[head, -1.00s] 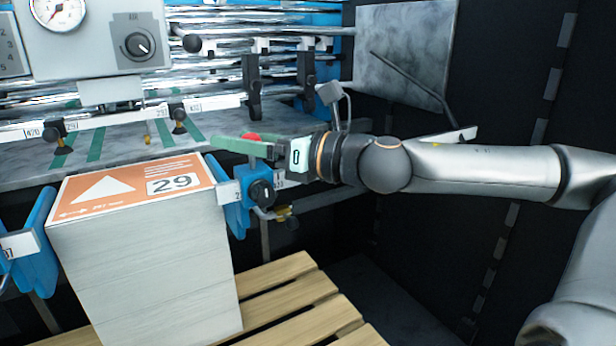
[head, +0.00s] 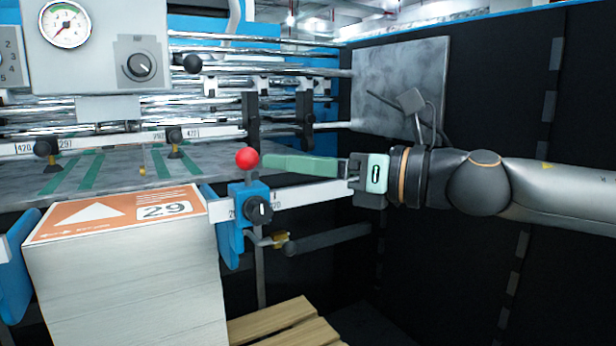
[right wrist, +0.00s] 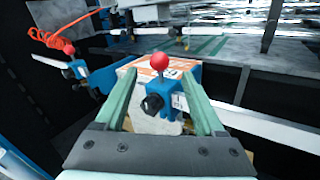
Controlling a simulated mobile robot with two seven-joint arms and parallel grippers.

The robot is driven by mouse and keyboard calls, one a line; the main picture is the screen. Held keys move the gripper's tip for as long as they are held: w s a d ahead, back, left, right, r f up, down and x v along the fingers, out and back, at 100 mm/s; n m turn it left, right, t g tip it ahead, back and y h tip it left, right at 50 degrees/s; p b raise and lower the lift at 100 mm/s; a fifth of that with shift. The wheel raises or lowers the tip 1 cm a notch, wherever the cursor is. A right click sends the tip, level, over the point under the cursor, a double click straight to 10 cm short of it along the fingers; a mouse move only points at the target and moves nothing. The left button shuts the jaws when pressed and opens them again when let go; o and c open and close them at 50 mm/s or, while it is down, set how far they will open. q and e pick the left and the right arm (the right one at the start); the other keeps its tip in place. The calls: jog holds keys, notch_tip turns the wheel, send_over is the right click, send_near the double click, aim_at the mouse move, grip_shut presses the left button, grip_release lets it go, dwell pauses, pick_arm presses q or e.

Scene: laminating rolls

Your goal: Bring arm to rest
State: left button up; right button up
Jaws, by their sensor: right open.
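My right gripper (head: 266,163), with green fingers, comes in from the right in the head view. Its fingertips are just right of a red ball knob (head: 247,159) on top of a blue clamp (head: 250,204). In the right wrist view the two fingers (right wrist: 159,84) stand well apart with nothing held between them. The red knob (right wrist: 160,61) and blue clamp (right wrist: 178,100) show beyond, in the gap between the fingers. My left gripper is in neither view.
A tall paper stack (head: 125,285) with an orange top sheet marked 29 stands left of the clamp. A white ruler rail (head: 310,193) runs below my gripper. The machine's rollers (head: 210,100) lie behind, and a dark wall (head: 490,90) stands at the right.

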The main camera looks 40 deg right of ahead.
jog(key=shift+s+d, duration=0.25)
jog(key=shift+s, duration=0.45)
